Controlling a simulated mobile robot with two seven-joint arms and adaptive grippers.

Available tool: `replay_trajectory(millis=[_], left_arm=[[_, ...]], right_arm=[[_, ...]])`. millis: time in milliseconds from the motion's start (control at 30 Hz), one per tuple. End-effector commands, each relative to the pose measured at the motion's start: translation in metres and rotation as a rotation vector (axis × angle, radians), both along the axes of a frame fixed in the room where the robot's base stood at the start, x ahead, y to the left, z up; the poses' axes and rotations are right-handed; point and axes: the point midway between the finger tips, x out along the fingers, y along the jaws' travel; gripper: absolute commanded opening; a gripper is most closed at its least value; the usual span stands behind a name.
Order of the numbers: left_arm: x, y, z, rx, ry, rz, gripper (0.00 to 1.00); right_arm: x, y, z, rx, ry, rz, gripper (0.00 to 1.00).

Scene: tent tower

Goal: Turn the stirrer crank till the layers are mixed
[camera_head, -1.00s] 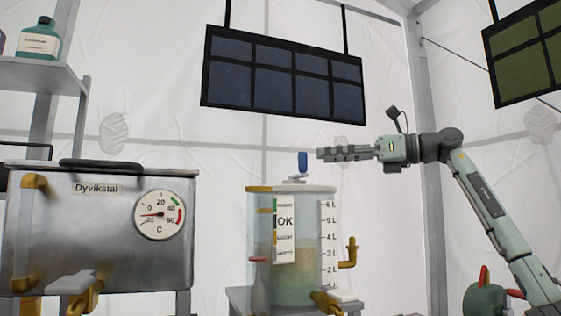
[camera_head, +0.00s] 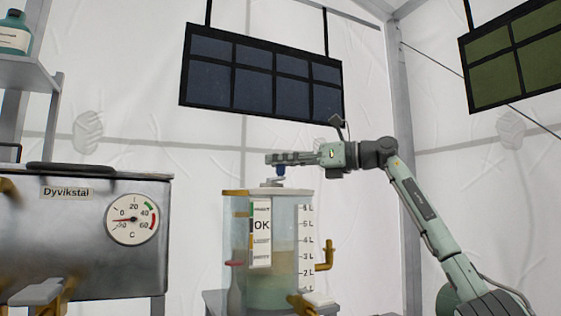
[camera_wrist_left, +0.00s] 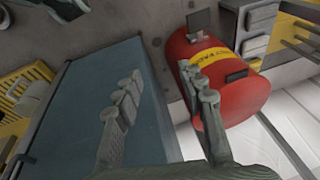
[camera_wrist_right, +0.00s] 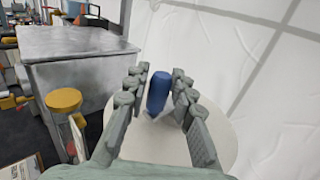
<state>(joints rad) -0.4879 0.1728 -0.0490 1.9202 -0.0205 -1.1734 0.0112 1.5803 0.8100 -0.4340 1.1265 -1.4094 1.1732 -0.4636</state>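The clear stirrer tank (camera_head: 285,225) stands in the middle of the head view. Inside, a tan layer (camera_head: 283,262) lies over a pale green layer (camera_head: 270,292). The crank's blue handle (camera_head: 281,170) stands above the lid; it also shows in the right wrist view (camera_wrist_right: 158,92). My right gripper (camera_head: 270,159) is at the handle's top, with its fingers on either side of it. Gaps show between handle and fingers, so it is open. My left gripper (camera_wrist_left: 165,82) is open and empty in the left wrist view, outside the head view.
A metal box labelled Dyvikstal (camera_head: 75,235) with a dial stands left of the tank. A yellow spout (camera_head: 325,255) sticks out at the tank's right. A dark panel (camera_head: 262,75) hangs above. A red cylinder (camera_wrist_left: 225,85) is near my left gripper.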

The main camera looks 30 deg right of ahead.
Motion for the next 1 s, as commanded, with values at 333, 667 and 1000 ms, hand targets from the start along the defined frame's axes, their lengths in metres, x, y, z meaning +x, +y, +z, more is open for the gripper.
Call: replay_trajectory(millis=[333, 667, 1000], left_arm=[[0.0, 0.0, 0.0, 0.0, 0.0, 0.0, 0.4], [0.002, 0.0, 0.004, 0.003, -0.004, 0.001, 0.4], [-0.001, 0.004, 0.029, 0.02, -0.013, 0.002, 0.4]], right_arm=[[0.0, 0.0, 0.0, 0.0, 0.0, -0.001, 0.0], [0.0, 0.006, -0.001, -0.004, -0.003, -0.094, 0.0], [0.003, 0.021, -0.001, -0.006, -0.008, -0.372, 0.0]])
